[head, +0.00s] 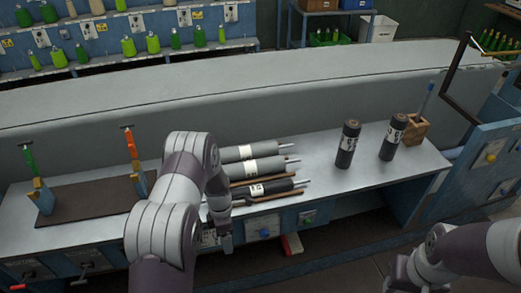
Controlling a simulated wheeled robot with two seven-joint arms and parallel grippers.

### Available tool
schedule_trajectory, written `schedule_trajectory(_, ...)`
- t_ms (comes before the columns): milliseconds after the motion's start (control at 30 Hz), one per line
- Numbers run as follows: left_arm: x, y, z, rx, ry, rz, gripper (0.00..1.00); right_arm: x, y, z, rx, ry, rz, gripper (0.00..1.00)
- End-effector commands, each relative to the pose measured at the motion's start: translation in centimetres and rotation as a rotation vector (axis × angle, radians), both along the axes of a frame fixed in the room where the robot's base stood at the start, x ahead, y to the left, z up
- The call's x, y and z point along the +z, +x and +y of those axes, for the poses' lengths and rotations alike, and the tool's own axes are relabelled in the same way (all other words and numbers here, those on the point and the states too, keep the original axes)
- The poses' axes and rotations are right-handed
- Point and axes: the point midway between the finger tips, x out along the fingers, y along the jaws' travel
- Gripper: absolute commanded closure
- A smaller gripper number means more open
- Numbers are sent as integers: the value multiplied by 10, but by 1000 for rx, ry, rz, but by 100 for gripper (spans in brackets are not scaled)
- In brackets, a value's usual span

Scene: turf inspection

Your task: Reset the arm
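My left arm reaches in from the bottom, left of the middle, and bends over the front of the bench. My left gripper (224,238) hangs at the bench's front edge, just below the left ends of the lying rollers. Its fingers are small and partly hidden by the arm, so I cannot tell whether they are open. My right arm comes in at the lower right, and its hand (403,272) is low in front of the bench, apart from it. Its fingers are cut off or unclear at the bottom edge. I see nothing held in either hand.
The metal bench (338,187) carries lying grey rollers (252,168) and a black one (270,188). Two dark cylinders (347,145) (393,138) stand upright at the right, near a wooden block (415,130). Two tools in stands sit on a brown mat (90,203) at the left.

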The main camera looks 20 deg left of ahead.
Motion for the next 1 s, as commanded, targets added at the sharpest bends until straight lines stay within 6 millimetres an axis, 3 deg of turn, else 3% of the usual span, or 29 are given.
schedule_trajectory(167,0,0,0,-79,-12,-10,21,0,0,0,0,0,0,59)
schedule_trajectory(233,-2,-4,0,-249,-39,-23,21,0,0,0,0,0,0,59)
schedule_trajectory(300,-2,-29,-5,-516,-99,-7,21,0,0,0,0,0,0,59)
schedule_trajectory(367,17,-45,-10,-807,-150,-25,21,-4,0,0,0,0,0,59)
schedule_trajectory(500,89,-85,-38,-1571,-211,-118,21,-27,0,0,0,0,0,59)
schedule_trajectory(600,132,-121,-59,-1965,-175,-173,21,-43,0,0,0,0,1,59)
schedule_trajectory(733,163,-146,-75,-2108,-72,-230,21,-55,0,0,0,0,0,59)
schedule_trajectory(833,176,-140,-82,-2138,-1,-273,21,-58,0,0,0,0,0,59)
schedule_trajectory(1000,179,-139,-83,-2144,11,-280,21,-59,0,0,0,0,0,59)
